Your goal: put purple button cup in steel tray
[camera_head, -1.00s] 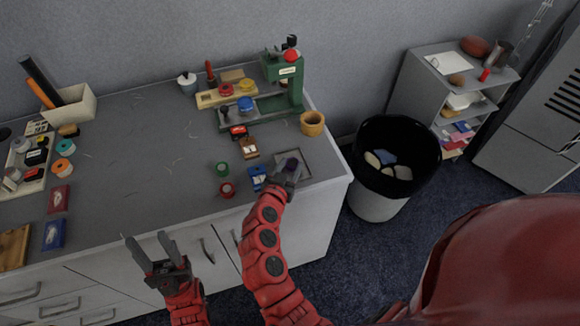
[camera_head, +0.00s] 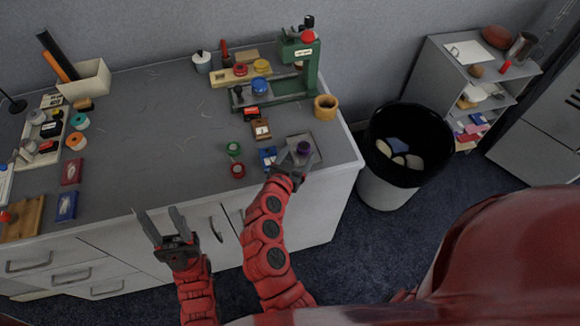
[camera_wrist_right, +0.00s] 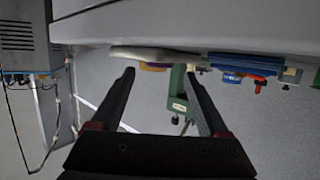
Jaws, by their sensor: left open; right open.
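The purple button cup (camera_head: 304,147) appears to stand upright inside the steel tray (camera_head: 314,158), a shallow grey tray near the counter's front right corner. My right gripper (camera_head: 292,161) is open at the tray's front left, just in front of the cup; I cannot tell whether a finger touches it. In the right wrist view the open jaws (camera_wrist_right: 160,88) have nothing between them, and I cannot make out the cup there. My left gripper (camera_head: 156,214) is open and empty in front of the counter's front edge.
Left of the tray lie a blue box (camera_head: 268,157) and green (camera_head: 234,148) and red (camera_head: 238,170) rolls. Behind stand a green press (camera_head: 312,75) and a wooden cup (camera_head: 326,106). A black-lined bin (camera_head: 375,188) is right of the counter.

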